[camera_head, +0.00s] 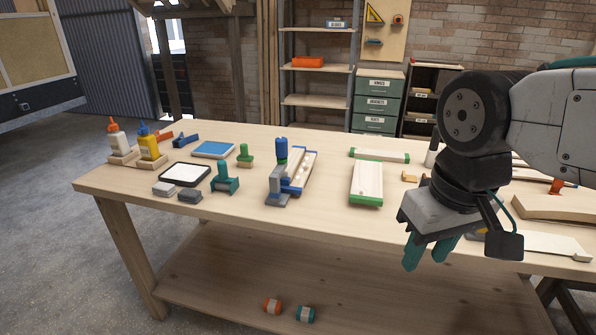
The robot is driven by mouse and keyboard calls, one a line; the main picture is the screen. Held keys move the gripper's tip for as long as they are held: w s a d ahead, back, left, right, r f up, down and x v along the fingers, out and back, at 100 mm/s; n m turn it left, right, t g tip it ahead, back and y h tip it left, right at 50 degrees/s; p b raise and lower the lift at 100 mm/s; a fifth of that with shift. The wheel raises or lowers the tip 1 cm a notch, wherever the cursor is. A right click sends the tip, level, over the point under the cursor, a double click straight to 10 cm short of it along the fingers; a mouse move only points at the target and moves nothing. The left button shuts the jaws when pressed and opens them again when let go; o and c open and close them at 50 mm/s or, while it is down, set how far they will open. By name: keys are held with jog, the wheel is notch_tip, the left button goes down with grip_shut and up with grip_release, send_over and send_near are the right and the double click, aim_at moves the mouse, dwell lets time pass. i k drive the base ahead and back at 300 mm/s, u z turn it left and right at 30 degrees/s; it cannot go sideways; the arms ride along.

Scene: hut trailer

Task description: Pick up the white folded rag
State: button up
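A flat white piece with a dark border (186,173) lies on the left part of the workbench. It may be the white folded rag or a tray with a white surface; I cannot tell which, and no other clear white rag shows. My gripper (429,254) is at the right, over the bench's front edge, pointing down. Its two teal fingers are apart with nothing visible between them. It is far to the right of the white piece. My arm hides part of the bench's right side.
The wooden workbench (330,222) holds two grey blocks (164,188), glue bottles (149,147), a blue pad (213,150), a green clamp (225,180), a blue-grey clamp assembly (292,178) and a green-ended board (367,183). The front-left strip is clear.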

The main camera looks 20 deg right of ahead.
aim_at(165, 189)
jog(key=z, duration=0.1)
jog(key=k, duration=0.45)
jog(key=u, duration=1)
jog(key=i, duration=1.9)
jog(key=z, duration=0.4)
